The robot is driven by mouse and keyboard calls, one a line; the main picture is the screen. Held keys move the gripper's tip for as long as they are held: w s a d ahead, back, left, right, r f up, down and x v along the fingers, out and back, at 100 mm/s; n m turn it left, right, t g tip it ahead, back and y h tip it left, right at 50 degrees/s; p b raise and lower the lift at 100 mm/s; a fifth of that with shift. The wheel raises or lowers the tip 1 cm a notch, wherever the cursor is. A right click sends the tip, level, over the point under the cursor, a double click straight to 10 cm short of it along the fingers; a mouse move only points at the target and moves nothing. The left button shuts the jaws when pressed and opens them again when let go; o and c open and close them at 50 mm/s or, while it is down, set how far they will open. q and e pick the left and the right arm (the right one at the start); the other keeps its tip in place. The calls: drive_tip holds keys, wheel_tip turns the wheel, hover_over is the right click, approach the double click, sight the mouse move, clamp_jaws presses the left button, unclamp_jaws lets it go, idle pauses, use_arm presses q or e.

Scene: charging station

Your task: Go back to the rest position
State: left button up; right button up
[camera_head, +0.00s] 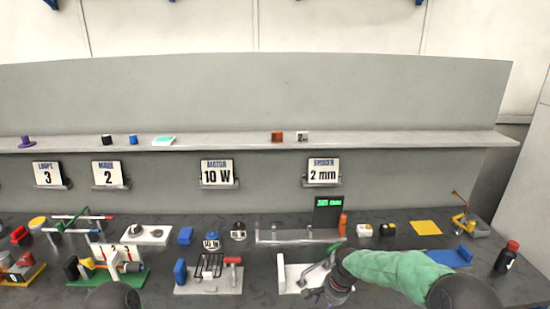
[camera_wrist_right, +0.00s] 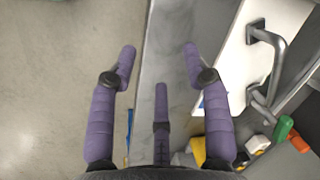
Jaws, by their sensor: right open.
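My right arm, in a green sleeve, comes in from the right in the head view. My right gripper (camera_head: 328,296) is near the front edge of the table (camera_head: 258,292), beside a white board with a grey bar handle (camera_head: 290,279). In the right wrist view my right gripper (camera_wrist_right: 158,58) has its purple fingers spread apart with nothing between them. It points down over the table's front edge, and the white board (camera_wrist_right: 234,80) with its handle lies to its right, apart from the fingers.
A wire rack on a grey plate (camera_head: 208,285) and a green-based fixture (camera_head: 128,277) stand to the left. A blue block (camera_head: 449,258) and a dark bottle with red cap (camera_head: 507,258) stand to the right. A shelf (camera_head: 365,139) runs behind. Open floor (camera_wrist_right: 50,80) lies before the table.

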drive_tip(key=s+a+f+n, duration=0.25)
drive_tip(key=s+f, duration=0.35)
drive_tip(key=f, duration=0.4)
drive_tip(key=s+a+f+n, duration=0.1)
drive_tip(key=s+f, duration=0.3)
drive_tip(key=s, duration=0.4)
drive_tip(key=s+a+f+n+y, duration=0.1)
drive_tip(key=s+f, duration=0.2)
drive_tip(key=s, duration=0.5)
drive_tip(key=s+a+f+n+g, duration=0.1)
drive_tip(key=s+f, duration=0.3)
drive_tip(key=s, duration=0.4)
drive_tip(key=shift+a+f+n+y, duration=0.2)
drive_tip(key=shift+f+n+y, duration=0.1)
drive_tip(key=shift+n+y, duration=0.1)
